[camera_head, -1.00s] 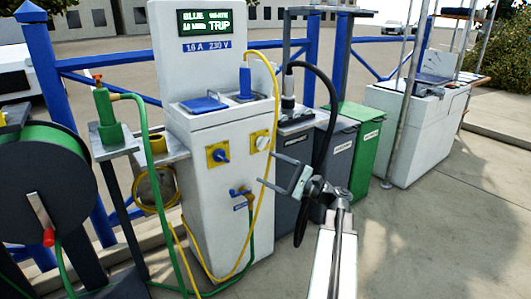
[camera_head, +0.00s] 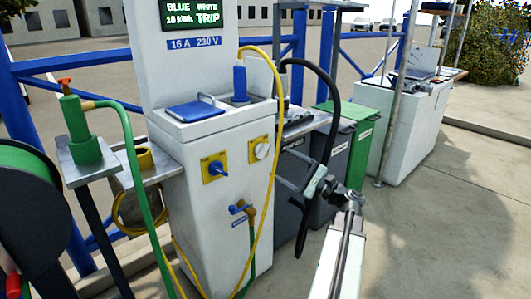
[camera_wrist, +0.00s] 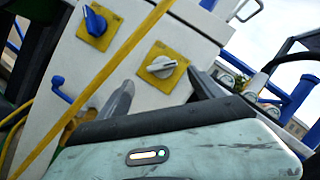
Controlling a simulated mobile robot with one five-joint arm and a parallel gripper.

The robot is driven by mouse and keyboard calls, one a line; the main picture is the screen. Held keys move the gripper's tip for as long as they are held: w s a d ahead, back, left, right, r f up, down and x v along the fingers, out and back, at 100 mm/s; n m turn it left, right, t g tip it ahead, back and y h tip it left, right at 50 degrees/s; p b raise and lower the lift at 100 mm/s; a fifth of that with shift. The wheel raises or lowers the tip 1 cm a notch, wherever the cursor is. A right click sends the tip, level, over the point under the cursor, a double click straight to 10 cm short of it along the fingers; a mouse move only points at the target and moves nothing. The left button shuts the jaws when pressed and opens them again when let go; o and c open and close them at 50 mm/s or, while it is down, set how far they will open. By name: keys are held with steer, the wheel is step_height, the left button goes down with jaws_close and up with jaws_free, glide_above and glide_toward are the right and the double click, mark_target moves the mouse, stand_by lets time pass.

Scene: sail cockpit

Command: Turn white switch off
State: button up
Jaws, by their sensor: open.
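The white switch (camera_head: 262,151) is a round rotary knob on a yellow square plate on the side of a white pedestal (camera_head: 180,226). In the wrist view the white switch (camera_wrist: 162,68) lies just beyond my fingertips, its bar slanted in the picture. The blue switch (camera_head: 217,169) sits on its own yellow plate to the left; it also shows in the wrist view (camera_wrist: 95,21). My gripper (camera_head: 284,181) is open and empty, right of and slightly below the white switch. In the wrist view its fingers (camera_wrist: 163,90) are spread, apart from the knob.
A yellow cable (camera_head: 276,120) hangs from the blue plug (camera_head: 240,80) between the white switch and my gripper. A blue tap (camera_head: 240,209) is below. Grey and green bins (camera_head: 362,140) stand right; open paving lies front right.

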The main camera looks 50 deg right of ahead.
mark_target(263, 151)
steer(key=p+x, duration=0.2)
steer(key=x, duration=0.5)
steer(key=shift+w+d, duration=0.2)
steer(key=c, duration=1.2)
steer(key=shift+s+a, duration=0.1)
steer(key=shift+a, duration=0.05)
steer(key=shift+c, duration=0.9)
steer(key=shift+r, duration=0.1)
